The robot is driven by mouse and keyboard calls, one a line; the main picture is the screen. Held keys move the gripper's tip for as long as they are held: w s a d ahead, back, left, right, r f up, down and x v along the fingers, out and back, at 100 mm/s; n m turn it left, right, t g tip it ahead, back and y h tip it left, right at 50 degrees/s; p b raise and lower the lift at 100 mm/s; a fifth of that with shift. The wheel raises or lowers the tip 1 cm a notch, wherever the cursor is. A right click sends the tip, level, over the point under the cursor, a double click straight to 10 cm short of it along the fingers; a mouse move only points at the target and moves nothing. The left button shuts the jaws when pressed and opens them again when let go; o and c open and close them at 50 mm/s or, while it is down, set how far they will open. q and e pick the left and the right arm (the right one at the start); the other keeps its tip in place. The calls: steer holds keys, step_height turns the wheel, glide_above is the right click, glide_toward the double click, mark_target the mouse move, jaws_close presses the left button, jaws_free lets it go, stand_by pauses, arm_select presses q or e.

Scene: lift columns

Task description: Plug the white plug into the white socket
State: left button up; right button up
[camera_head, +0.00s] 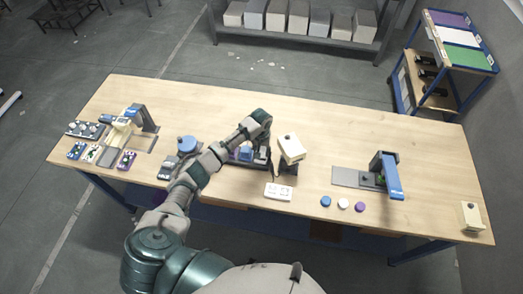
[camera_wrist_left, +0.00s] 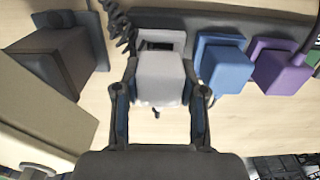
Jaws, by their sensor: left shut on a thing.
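My left gripper (camera_head: 262,148) is over the dark rack (camera_head: 257,165) at the table's middle. In the wrist view my left gripper (camera_wrist_left: 160,103) is shut on the white plug (camera_wrist_left: 160,78), one finger on each side. The plug is right in front of a dark slot (camera_wrist_left: 160,43) in the rack; I cannot tell whether it touches the rack. A blue plug (camera_wrist_left: 224,62) and a purple plug (camera_wrist_left: 281,67) sit to its right. A white socket block (camera_head: 278,191) with dark holes lies on the table in front of the rack. My right gripper is not in view.
A cream device (camera_head: 291,149) on a dark base stands close beside the gripper. It also fills the wrist view's lower left (camera_wrist_left: 40,115). Blue, white and purple discs and a blue-armed stand (camera_head: 390,178) are to the right. The table's back edge is clear.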

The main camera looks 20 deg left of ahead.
arm_select(q)
steer(key=shift+p, duration=0.7)
stand_by(0.9)
steer(key=shift+f, duration=0.9)
stand_by(0.7)
steer(key=o, duration=1.3)
steer(key=shift+o, duration=0.2)
steer(key=shift+r, duration=0.1)
steer(key=shift+r, duration=3.5)
steer(key=shift+f, duration=0.1)
